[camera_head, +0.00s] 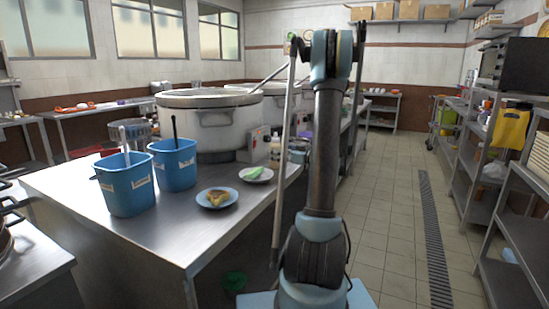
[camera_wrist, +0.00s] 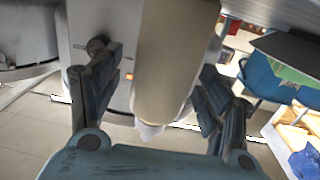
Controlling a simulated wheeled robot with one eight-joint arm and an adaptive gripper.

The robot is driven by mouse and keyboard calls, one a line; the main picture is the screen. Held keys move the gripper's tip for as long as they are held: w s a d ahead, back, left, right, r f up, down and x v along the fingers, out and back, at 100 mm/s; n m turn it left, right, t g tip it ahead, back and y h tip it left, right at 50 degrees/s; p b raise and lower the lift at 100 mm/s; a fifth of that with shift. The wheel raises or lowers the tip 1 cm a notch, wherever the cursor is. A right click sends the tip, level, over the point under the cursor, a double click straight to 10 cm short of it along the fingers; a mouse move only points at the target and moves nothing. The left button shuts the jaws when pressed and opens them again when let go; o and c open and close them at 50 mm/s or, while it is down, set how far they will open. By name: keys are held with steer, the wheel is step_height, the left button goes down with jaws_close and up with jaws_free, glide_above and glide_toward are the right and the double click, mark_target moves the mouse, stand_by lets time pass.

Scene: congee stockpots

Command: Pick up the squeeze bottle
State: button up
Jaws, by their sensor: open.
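The squeeze bottle, a smooth cream cylinder (camera_wrist: 177,60), stands out large in the middle of the wrist view. Its top end runs out of the picture. My gripper (camera_wrist: 158,68) is open, with one dark finger on each side of the bottle. A gap shows on the left; the right finger is close to the bottle, and I cannot tell whether it touches. In the head view a small pale bottle (camera_head: 275,151) stands at the counter's right edge, beside the big pot, and looks like the same one. My gripper cannot be made out there.
The steel counter (camera_head: 150,225) also holds two blue buckets (camera_head: 127,185), a blue plate with food (camera_head: 216,198), a white plate (camera_head: 257,175) and large stockpots (camera_head: 205,125). Steel shelves (camera_head: 510,230) stand on the right. The tiled aisle (camera_head: 390,230) between is clear.

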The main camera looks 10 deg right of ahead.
steer(key=shift+w+a, duration=0.25)
steer(key=shift+a, duration=0.1)
steer(key=c, duration=0.9)
steer(key=shift+o, duration=0.3)
